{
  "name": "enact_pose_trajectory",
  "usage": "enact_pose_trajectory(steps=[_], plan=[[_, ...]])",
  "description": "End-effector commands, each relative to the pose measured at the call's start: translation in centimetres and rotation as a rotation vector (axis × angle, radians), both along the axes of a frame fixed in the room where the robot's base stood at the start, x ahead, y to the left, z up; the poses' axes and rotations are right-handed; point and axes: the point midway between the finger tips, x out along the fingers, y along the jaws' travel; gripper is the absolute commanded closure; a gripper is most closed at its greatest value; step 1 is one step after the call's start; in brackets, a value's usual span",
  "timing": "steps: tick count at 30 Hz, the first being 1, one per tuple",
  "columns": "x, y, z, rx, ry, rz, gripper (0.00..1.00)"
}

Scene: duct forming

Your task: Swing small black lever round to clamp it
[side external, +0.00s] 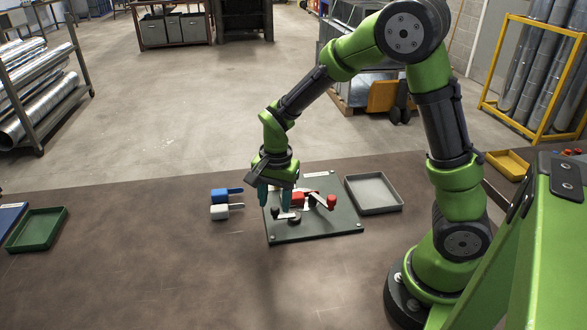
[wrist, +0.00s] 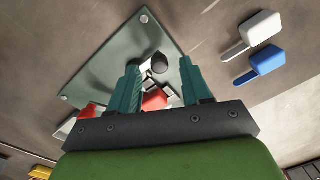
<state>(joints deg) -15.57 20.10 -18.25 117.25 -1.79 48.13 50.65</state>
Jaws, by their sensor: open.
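The dark green-grey plate (side external: 335,226) lies on the table and carries small clamp parts. A small black knob (side external: 276,212) sits near the plate's left side, just below my gripper (side external: 274,204). In the wrist view a small black-ended lever (wrist: 160,65) with a pale arm shows between the teal fingertips of my gripper (wrist: 159,63). The fingers are spread, with a gap around the knob; I cannot tell whether either touches it. A red block (wrist: 155,101) sits behind the lever, partly hidden by my gripper. A red-knobbed lever (side external: 331,202) stands at the plate's right.
A blue-handled piece (side external: 222,195) and a white one (side external: 221,212) lie left of the plate. An empty grey tray (side external: 374,193) stands right of it, a green tray (side external: 38,229) far left. The table front is clear.

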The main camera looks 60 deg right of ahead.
Motion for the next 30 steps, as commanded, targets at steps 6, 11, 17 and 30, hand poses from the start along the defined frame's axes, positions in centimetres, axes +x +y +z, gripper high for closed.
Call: enact_pose_trajectory(steps=[6, 11, 17, 30], plan=[[-0.1, -0.1, 5.2, 0.001, -0.009, 0.001, 0.52], [-0.3, -0.2, 9.2, 0.001, -0.009, 0.0, 0.52], [-0.6, -0.2, 13.0, 0.0, -0.007, -0.002, 0.52], [-0.7, -0.3, 15.2, -0.001, -0.003, -0.001, 0.52]])
